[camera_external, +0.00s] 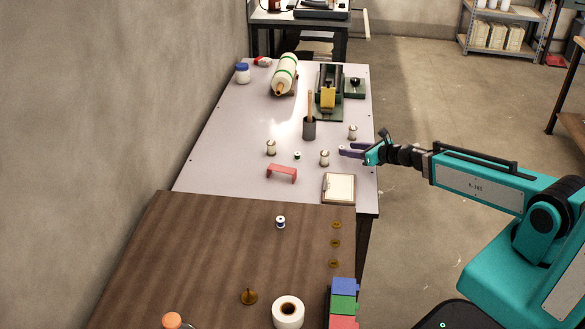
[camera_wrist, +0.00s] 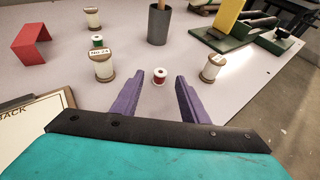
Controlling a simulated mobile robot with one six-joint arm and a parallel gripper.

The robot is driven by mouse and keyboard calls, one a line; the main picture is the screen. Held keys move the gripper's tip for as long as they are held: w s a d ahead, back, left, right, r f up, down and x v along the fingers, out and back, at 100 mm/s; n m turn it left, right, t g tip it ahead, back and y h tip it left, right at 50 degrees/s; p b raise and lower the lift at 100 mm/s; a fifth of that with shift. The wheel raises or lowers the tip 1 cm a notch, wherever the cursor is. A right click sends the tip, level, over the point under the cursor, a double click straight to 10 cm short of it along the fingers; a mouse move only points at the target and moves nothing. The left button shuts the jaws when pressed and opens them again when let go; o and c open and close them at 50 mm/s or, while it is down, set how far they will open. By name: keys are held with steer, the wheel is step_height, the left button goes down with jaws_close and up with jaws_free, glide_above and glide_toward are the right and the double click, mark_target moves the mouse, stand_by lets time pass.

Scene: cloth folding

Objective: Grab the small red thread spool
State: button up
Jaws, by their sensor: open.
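In the external view my gripper (camera_external: 345,151) reaches over the table's right edge, level with the spools. The red spool is too small there to make out clearly beside the fingers.
A spool (camera_wrist: 212,67) stands close to the right finger, and a labelled spool (camera_wrist: 103,64) stands left of the left finger. A green spool (camera_wrist: 97,41), a red bracket (camera_wrist: 30,40), a dark cup (camera_wrist: 158,25) and a clipboard (camera_wrist: 30,122) are nearby.

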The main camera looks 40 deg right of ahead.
steer(key=shift+w+f, duration=0.25)
steer(key=shift+w, duration=0.45)
steer(key=shift+x, duration=0.9)
steer(key=shift+s, duration=0.1)
steer(key=shift+c, duration=0.4)
jaws_close()
